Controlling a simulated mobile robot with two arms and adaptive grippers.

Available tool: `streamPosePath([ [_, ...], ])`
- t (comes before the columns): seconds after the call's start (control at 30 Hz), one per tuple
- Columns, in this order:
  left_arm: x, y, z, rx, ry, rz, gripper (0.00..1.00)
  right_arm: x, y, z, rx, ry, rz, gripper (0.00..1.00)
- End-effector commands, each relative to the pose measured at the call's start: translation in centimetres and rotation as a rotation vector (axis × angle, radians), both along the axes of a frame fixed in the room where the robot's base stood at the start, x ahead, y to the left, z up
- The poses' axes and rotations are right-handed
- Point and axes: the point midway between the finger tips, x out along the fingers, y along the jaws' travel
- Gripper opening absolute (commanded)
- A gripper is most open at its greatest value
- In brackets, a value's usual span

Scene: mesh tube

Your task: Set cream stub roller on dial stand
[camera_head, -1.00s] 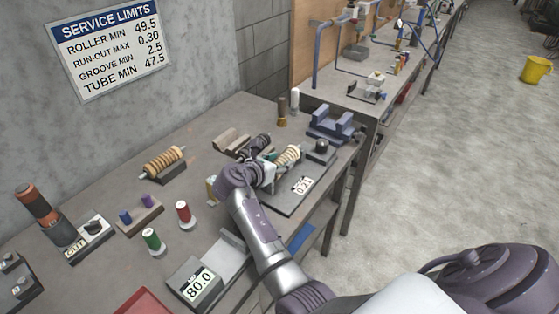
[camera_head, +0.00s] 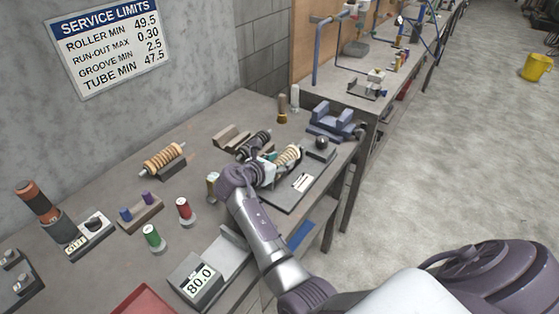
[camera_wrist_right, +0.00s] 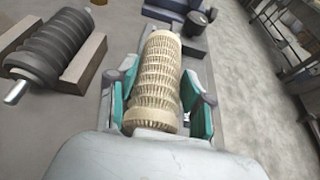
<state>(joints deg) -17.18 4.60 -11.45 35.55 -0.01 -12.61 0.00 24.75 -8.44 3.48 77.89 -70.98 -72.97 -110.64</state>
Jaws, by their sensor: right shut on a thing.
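The cream stub roller (camera_head: 288,155) is ribbed and lies at the far end of my right gripper (camera_head: 270,165). In the wrist view the roller (camera_wrist_right: 157,80) sits between the teal finger pads, and the right gripper (camera_wrist_right: 165,100) is shut on it. The dial stand (camera_head: 283,198) is a dark plate with a small block, a black knob and a display card. The roller is over this plate; whether it rests on supports or hangs just above cannot be told, as my gripper hides its near end. My left gripper is not in view.
A tan roller (camera_head: 163,158) rests on another cradle. A blue-grey block stand (camera_head: 333,121) stands behind the dial stand. Red and green spools (camera_head: 184,210) and a gauge (camera_head: 198,284) stand nearer.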

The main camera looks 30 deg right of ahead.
Motion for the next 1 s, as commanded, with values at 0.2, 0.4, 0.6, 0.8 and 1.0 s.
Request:
streamPosePath([
  [0.2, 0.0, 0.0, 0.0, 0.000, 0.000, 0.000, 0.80, 0.0, 0.0, -0.1, -0.002, -0.002, 0.001, 0.56],
  [0.4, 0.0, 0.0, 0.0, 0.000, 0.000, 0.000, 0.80, 0.0, 0.0, -0.1, -0.001, -0.002, 0.001, 0.80],
  [0.6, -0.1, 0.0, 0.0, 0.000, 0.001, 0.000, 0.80, 0.0, 0.0, -0.3, 0.001, 0.001, 0.000, 0.80],
  [0.8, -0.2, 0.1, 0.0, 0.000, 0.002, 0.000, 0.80, 0.1, 0.0, 1.1, 0.000, -0.005, -0.001, 0.80],
  [1.0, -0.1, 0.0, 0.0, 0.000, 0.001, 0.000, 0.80, 0.1, 0.0, 4.9, 0.001, -0.007, 0.000, 0.80],
])
